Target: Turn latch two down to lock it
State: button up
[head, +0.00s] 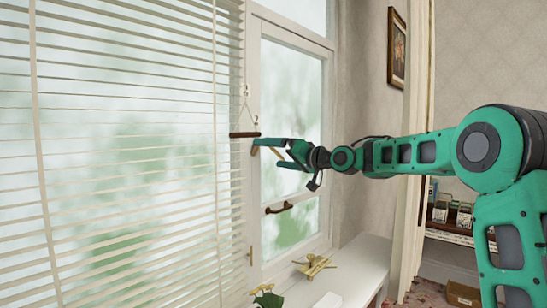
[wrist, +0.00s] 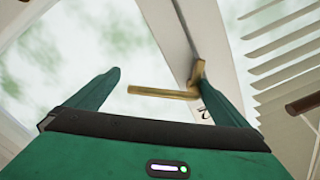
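The brass latch (wrist: 165,93) is on the window frame. In the wrist view its pivot is close to the right fingertip and its handle reaches left between my fingers. A small dark mark that looks like a 2 (wrist: 204,113) is on the white frame beside it. My gripper (wrist: 156,76) is open around the handle, with a gap to the left finger. I cannot tell whether the right finger touches the latch. In the head view my gripper (head: 281,153) is at the window frame and the latch (head: 267,150) is partly hidden by the fingers.
White blinds (head: 130,160) hang to the left, with a dark brown bar (head: 244,135) on cords next to my gripper. A dark handle (head: 279,208) is on the window below. A brass-coloured object (head: 314,265) stands on the white sill. A cream curtain (head: 415,150) hangs behind my arm.

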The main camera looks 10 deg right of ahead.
aim_at(278, 153)
jog(key=v, duration=0.3)
jog(key=shift+d+r, duration=0.15)
jog(key=shift+r, duration=0.05)
jog(key=shift+a+v, duration=0.2)
jog(key=shift+v, duration=1.2)
jog(key=v, duration=0.7)
jog(key=shift+s+r, duration=0.15)
jog(key=shift+s, duration=0.1)
jog(key=v, duration=1)
jog(key=shift+s+d, duration=0.2)
